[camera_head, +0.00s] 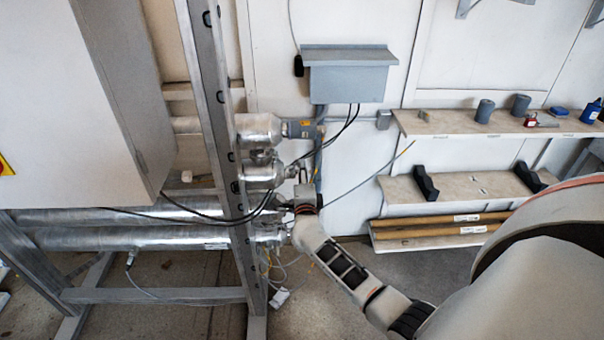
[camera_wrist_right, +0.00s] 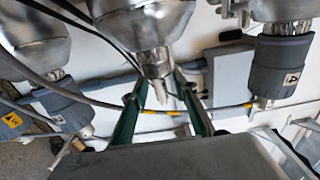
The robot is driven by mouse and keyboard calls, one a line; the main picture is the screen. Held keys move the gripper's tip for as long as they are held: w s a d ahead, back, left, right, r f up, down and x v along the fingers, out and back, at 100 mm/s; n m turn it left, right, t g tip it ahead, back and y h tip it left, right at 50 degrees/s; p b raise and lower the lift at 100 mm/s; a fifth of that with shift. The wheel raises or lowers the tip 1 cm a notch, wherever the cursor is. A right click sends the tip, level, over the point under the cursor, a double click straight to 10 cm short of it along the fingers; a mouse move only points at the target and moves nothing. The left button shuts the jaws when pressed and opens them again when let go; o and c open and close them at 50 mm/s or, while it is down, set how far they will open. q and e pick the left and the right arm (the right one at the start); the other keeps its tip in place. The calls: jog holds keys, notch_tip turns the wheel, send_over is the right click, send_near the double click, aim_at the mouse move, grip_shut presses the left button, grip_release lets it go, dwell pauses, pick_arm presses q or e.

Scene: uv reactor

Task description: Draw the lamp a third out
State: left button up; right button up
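The UV reactor's silvery tubes (camera_head: 135,237) lie across the frame in the head view, with rounded metal ends near the post. In the wrist view one metal tube end (camera_wrist_right: 148,22) narrows to a neck, and a thin pale lamp end (camera_wrist_right: 160,93) sticks out of it. My right gripper (camera_head: 298,192) is at the tube ends in the head view. Its two dark green fingers (camera_wrist_right: 161,76) stand apart on either side of the lamp end and seem open, with no clear contact. The lamp's length inside the tube is hidden. My left gripper is out of view.
Other tube ends carry grey collars (camera_wrist_right: 284,62) with warning labels. Black cables (camera_head: 330,140) hang from a grey wall box (camera_head: 347,78) near my gripper. A steel post (camera_head: 215,110) stands left of it. Wall shelves (camera_head: 470,124) hold small items at the right.

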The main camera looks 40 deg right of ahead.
grip_shut()
jog(key=shift+d+r, duration=0.1)
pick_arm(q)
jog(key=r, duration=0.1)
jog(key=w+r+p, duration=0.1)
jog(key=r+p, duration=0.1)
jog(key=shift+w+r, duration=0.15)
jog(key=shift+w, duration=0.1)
pick_arm(e)
jog(key=s+d, duration=0.1)
jog(key=d, duration=0.1)
jog(key=s+d, duration=0.2)
jog(key=shift+s+d+r, duration=0.1)
jog(key=shift+s+d, duration=0.05)
jog(key=shift+d, duration=0.25)
